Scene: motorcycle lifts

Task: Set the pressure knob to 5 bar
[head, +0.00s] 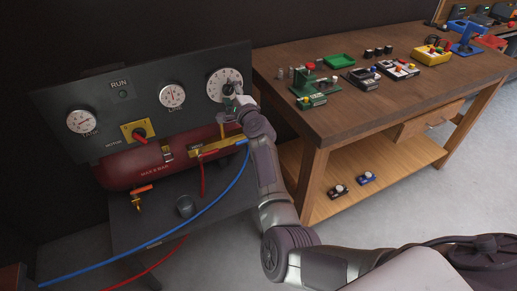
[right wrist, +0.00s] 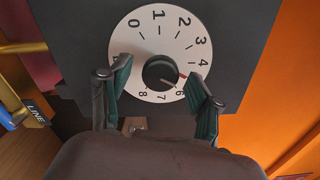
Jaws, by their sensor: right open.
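The black pressure knob (right wrist: 161,72) sits in the middle of a white dial (right wrist: 157,20) numbered from 0 to 8. A red mark on it points right and slightly down, between the 4 and the 6. The 5 is hidden behind a finger. My right gripper (right wrist: 157,85) is open, with one green-padded finger on each side of the knob. I cannot tell whether either finger touches it. In the head view, my right gripper (head: 236,100) is at the lower part of the white dial (head: 217,79) on the grey panel. My left gripper is not in view.
The panel (head: 150,90) also carries two gauges, a RUN lamp (head: 120,84) and a red motor switch (head: 139,135). A red tank (head: 125,170) and blue hose (head: 205,205) lie below. A wooden workbench (head: 365,115) with several small devices stands at the right.

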